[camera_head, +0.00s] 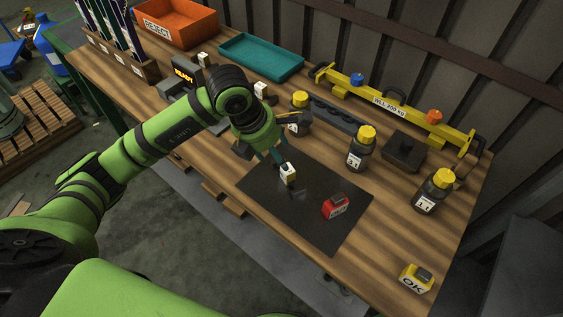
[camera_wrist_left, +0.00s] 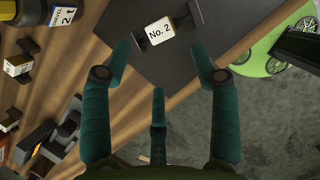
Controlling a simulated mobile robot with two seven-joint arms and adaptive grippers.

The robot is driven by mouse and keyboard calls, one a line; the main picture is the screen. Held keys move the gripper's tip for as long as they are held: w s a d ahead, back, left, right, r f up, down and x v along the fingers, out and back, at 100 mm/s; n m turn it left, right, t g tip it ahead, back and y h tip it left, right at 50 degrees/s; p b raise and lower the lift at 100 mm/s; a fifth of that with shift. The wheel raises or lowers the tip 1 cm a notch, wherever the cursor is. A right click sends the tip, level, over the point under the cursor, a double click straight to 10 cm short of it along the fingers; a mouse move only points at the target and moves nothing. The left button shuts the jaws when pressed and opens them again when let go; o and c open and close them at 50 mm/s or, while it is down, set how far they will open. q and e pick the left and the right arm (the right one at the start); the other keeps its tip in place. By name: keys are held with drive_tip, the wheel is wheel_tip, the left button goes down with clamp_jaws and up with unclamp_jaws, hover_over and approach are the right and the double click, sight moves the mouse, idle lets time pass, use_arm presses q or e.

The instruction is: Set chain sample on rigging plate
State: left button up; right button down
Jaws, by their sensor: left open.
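The chain sample, a small dark piece with a white "No. 2" tag (camera_head: 288,175), stands on a flat dark plate (camera_head: 300,225), which I take for the rigging plate. In the left wrist view the tagged sample (camera_wrist_left: 160,32) lies just beyond the fingertips, over the dark plate (camera_wrist_left: 175,72). My left gripper (camera_head: 278,157) is just above and behind the sample. Its teal fingers (camera_wrist_left: 162,65) are spread with nothing between them. Whether a fingertip touches the sample is hard to tell. My right gripper is in neither view.
A red block (camera_head: 336,206) sits on the plate, right of the sample. Yellow-capped dark bottles (camera_head: 361,150), a dark box (camera_head: 404,150) and a yellow spreader beam (camera_head: 395,107) stand behind. A yellow OK block (camera_head: 416,278) is near the front right. Teal tray (camera_head: 261,57) and orange reject bin (camera_head: 180,22) are at back.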

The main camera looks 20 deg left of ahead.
use_arm(q)
drive_tip(key=shift+v, duration=2.25)
